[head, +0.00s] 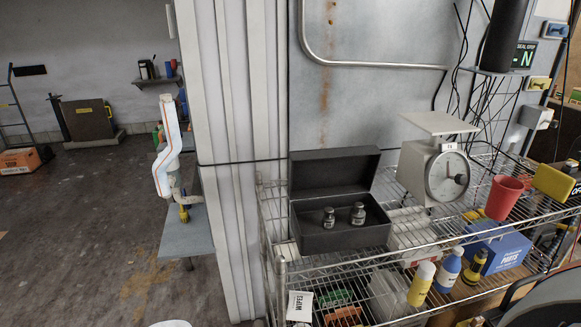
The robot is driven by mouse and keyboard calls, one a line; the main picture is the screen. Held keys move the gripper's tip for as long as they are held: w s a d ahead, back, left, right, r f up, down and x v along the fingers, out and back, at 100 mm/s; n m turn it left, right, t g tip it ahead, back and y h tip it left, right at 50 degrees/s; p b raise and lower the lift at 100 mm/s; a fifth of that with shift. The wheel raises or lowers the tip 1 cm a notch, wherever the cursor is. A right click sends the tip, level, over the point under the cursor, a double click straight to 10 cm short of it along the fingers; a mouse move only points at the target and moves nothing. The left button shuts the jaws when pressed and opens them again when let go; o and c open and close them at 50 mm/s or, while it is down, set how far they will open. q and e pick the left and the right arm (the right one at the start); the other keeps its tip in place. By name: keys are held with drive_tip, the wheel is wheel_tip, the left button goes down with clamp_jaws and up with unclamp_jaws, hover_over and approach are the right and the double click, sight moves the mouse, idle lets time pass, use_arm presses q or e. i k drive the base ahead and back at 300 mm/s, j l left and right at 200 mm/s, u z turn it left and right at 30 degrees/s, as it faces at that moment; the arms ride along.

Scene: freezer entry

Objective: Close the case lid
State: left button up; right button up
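The case (342,237) is a dark grey box on the top shelf of the wire rack, near its left end. Its lid (335,167) stands open, hinged at the back and tilted up, with its dark inner side facing me. Two small dark vials with labels, a left vial (328,218) and a right vial (357,213), stand upright in the case. Nothing touches the lid from the front.
A white dial scale (445,172) stands right of the case. Further right are a red cup (504,198) and a yellow item (553,183). Bottles (420,284) and a blue box (497,248) sit lower in front. A ribbed wall column (240,120) rises left of the rack; open floor lies beyond.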

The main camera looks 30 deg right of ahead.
sight(313, 173)
drive_tip(key=i+j+u, duration=0.55)
drive_tip(key=j+u, duration=0.15)
drive_tip(key=j, duration=0.15)
drive_tip(key=i+j, duration=0.2)
drive_tip(key=i, duration=0.2)
drive_tip(key=i+j, duration=0.2)
drive_tip(key=i, duration=0.2)
drive_tip(key=i+j, duration=0.15)
drive_tip(key=i, duration=0.25)
drive_tip(key=i+z, duration=0.4)
drive_tip(key=i+j+z, duration=0.1)
drive_tip(key=z, duration=0.3)
drive_tip(key=i+j+z, duration=0.35)
drive_tip(key=i+z, duration=0.15)
drive_tip(key=z, duration=0.3)
drive_tip(key=i+j+z, duration=0.15)
drive_tip(key=z, duration=0.3)
drive_tip(key=i+j+z, duration=0.1)
drive_tip(key=z, duration=0.3)
drive_tip(key=i+j+z, duration=0.1)
drive_tip(key=z, duration=0.3)
drive_tip(key=j+z, duration=0.4)
drive_tip(key=i+j+z, duration=0.1)
drive_tip(key=z, duration=0.3)
drive_tip(key=i+j+z, duration=0.1)
drive_tip(key=j+z, duration=0.9)
drive_tip(key=i+l, duration=0.1)
drive_tip(key=l, duration=0.3)
drive_tip(key=i+l, duration=0.15)
drive_tip(key=l, duration=0.25)
